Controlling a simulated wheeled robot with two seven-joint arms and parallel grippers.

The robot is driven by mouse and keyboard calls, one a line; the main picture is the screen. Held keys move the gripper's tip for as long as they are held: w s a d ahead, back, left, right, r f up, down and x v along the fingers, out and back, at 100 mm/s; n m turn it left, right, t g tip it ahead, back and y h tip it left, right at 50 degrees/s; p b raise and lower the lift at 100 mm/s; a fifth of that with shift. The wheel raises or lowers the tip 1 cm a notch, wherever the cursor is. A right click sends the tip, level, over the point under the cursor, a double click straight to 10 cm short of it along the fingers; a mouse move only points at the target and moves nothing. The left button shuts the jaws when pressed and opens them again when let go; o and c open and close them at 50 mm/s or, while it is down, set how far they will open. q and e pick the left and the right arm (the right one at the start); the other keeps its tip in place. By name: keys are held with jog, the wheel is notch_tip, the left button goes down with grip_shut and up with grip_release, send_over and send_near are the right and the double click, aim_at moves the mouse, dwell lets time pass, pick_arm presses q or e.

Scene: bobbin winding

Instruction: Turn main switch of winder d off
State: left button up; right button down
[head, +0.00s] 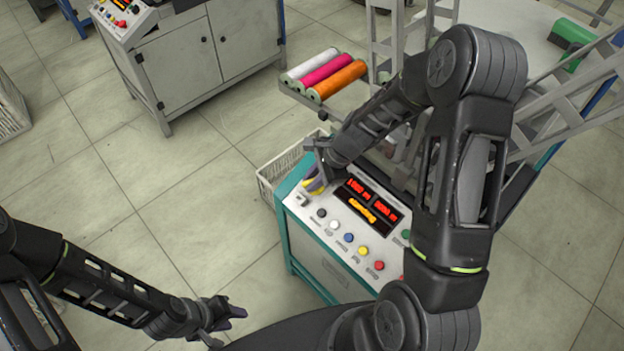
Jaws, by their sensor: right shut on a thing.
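A winder's control panel (338,232), white with a teal frame, stands at the middle. Its main switch (306,186), showing a yellow patch, is at the panel's upper left corner and mostly hidden by my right gripper. My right gripper (315,178) reaches down onto that corner and is shut on the switch. The turn position of the switch cannot be seen. No letter naming the winder is readable. My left gripper (226,321) is low in the picture over the floor, away from the panel, with its fingers apart and empty.
The panel carries a lit red and orange display (368,200) and several coloured buttons (349,238). A white crate (268,178) stands behind it. Bobbins (338,80) in white, pink and orange lie on a rack. Another machine (195,55) stands at the back left.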

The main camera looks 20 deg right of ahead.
jog(key=shift+r+n+g+p, duration=0.15)
jog(key=shift+n+g+p, duration=0.6)
jog(key=shift+p, duration=0.4)
jog(key=shift+w+a+n+g+p, duration=0.1)
jog(key=shift+n+g+p, duration=0.6)
jog(key=shift+n, duration=0.35)
jog(key=shift+f+n+g, duration=0.2)
jog(key=shift+n+g, duration=0.45)
jog(key=shift+n, duration=0.05)
jog(key=shift+f+n+g+h+b, duration=0.1)
jog(key=shift+n+g+h+b, duration=0.3)
jog(key=shift+n+g+b, duration=0.3)
jog(key=n+g+h+b, duration=0.1)
jog(key=n, duration=0.1)
jog(key=shift+n+g, duration=0.3)
jog(key=shift+n+g+h+b, duration=0.3)
jog(key=shift+n+h+b, duration=0.1)
jog(key=shift+n, duration=0.1)
